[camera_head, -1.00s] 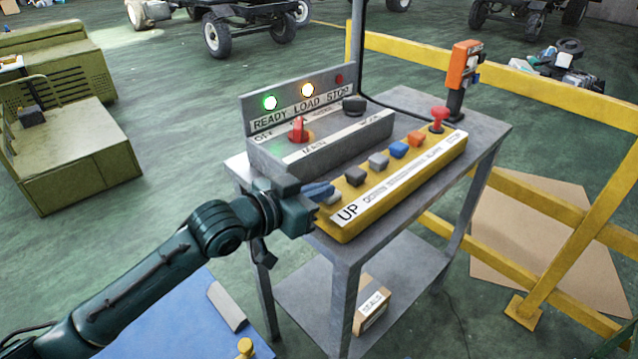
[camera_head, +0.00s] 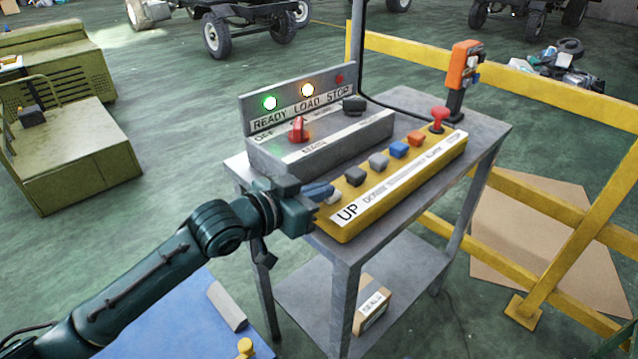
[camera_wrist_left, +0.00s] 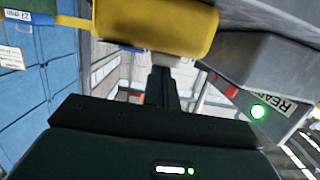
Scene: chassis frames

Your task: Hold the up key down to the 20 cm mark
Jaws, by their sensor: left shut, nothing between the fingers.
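The yellow key box (camera_head: 400,180) lies along the front of the grey stand, with a row of keys on top. Its near end is labelled UP. The pale up key (camera_head: 334,198) shows partly behind my left gripper (camera_head: 322,191), whose shut, empty fingertips are at that key. In the left wrist view, the shut fingers (camera_wrist_left: 163,82) point at the pale key (camera_wrist_left: 165,59) below the yellow box (camera_wrist_left: 150,25). They seem to touch it; how far the key is pressed I cannot tell. No readable 20 cm mark shows. My right gripper is out of view.
The grey console (camera_head: 325,140) behind the keys has a red knob (camera_head: 298,130). A red mushroom button (camera_head: 439,115) stands at the box's far end. A yellow railing (camera_head: 480,78) runs behind the stand.

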